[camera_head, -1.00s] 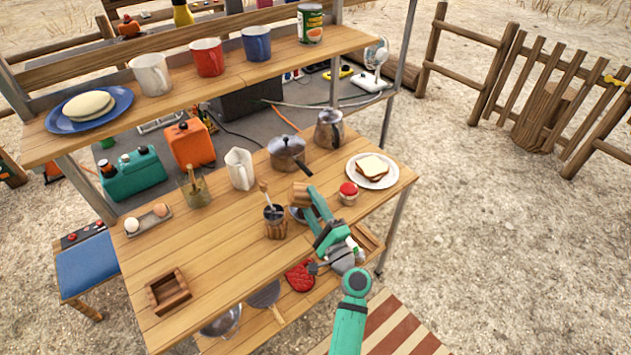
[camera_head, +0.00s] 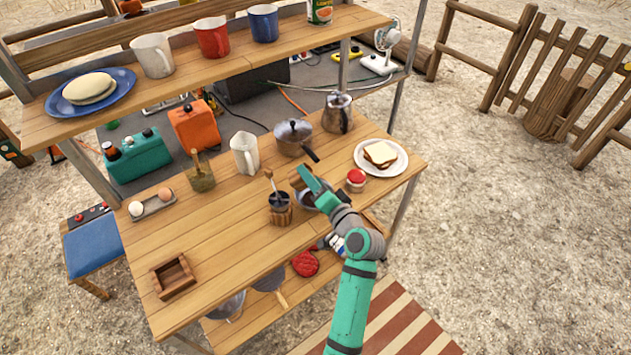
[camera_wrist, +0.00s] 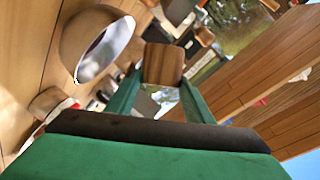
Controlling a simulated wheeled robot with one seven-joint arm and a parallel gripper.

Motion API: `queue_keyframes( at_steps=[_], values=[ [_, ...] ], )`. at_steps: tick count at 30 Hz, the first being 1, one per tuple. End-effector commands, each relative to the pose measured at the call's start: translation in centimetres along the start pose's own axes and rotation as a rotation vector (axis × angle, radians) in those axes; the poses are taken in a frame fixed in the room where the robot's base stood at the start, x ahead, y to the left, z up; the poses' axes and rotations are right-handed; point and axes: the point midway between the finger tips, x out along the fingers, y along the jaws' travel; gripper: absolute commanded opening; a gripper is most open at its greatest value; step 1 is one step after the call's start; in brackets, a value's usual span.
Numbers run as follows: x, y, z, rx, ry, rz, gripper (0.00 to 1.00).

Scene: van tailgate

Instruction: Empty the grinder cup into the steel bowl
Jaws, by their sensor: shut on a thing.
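My gripper (camera_head: 303,180) is shut on a wood-coloured piece, which appears to be the grinder cup (camera_head: 296,179). In the wrist view the cup (camera_wrist: 163,63) sits between the two green fingers; its opening and contents cannot be made out. The steel bowl (camera_head: 308,203) stands on the table just below the gripper, partly hidden by it. In the wrist view the shiny bowl (camera_wrist: 90,42) is left of the cup, apart from it. What looks like the grinder body (camera_head: 280,210), dark-topped with a crank, stands left of the bowl.
A lidded pot (camera_head: 295,138), white pitcher (camera_head: 245,153) and metal kettle (camera_head: 337,113) stand behind. A red-topped jar (camera_head: 356,178) and a sandwich plate (camera_head: 368,165) are to the right. A small wooden box (camera_head: 172,277) is front left; the table's left middle is clear.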

Motion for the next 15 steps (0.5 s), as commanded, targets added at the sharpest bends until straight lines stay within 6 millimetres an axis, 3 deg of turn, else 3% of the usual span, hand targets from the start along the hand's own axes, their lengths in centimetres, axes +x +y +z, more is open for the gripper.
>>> queue_keyframes(
  at_steps=[15],
  values=[
    [0.1,-3.3,-0.8,-0.677,-0.081,0.275,0.24]
  ],
)
